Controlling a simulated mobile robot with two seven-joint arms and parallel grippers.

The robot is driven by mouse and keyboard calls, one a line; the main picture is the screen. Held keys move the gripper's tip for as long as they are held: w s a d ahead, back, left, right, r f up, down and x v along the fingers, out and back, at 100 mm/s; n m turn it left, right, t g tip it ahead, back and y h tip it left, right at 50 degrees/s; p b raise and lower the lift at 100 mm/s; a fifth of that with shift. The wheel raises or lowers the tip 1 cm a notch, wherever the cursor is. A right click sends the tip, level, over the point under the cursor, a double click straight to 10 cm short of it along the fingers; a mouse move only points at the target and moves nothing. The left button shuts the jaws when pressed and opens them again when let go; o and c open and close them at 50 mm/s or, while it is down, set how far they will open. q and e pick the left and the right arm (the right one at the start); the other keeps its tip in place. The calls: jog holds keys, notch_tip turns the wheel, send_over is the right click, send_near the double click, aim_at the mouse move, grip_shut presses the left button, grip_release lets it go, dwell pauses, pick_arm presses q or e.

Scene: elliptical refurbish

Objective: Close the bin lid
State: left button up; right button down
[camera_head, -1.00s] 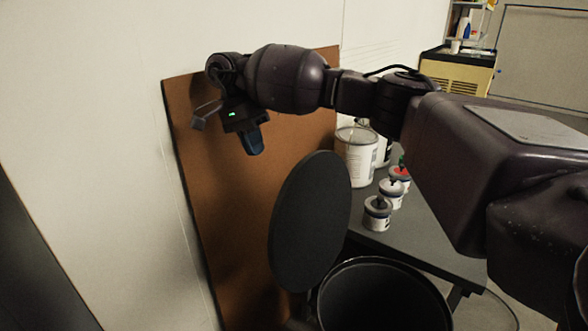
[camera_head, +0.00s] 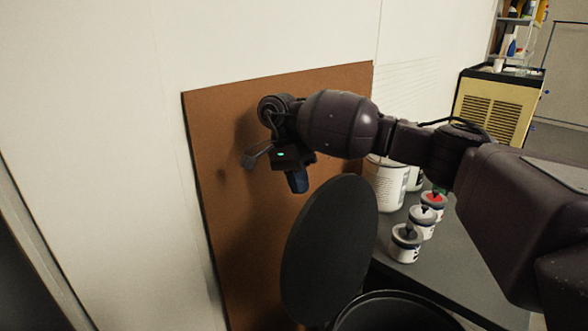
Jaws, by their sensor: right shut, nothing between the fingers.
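The bin lid (camera_head: 328,252) is a dark round disc. It stands open, almost upright, at the back left of the bin. The black bin (camera_head: 395,312) shows only its rim and upper inside at the bottom edge of the head view. My right gripper (camera_head: 299,182) is shut and empty, pointing down. It appears just above and to the left of the lid's top edge, in front of the brown board; I cannot tell whether it touches the lid. My left gripper is not in view.
A brown board (camera_head: 225,190) leans on the white wall behind the lid. A dark table (camera_head: 455,275) at right holds several small paint cans (camera_head: 406,243) and larger white cans (camera_head: 388,185). A yellow cabinet (camera_head: 495,103) stands at the back right.

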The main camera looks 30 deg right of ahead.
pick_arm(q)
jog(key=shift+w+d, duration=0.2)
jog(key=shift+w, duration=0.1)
pick_arm(e)
jog(key=shift+x, duration=1.85)
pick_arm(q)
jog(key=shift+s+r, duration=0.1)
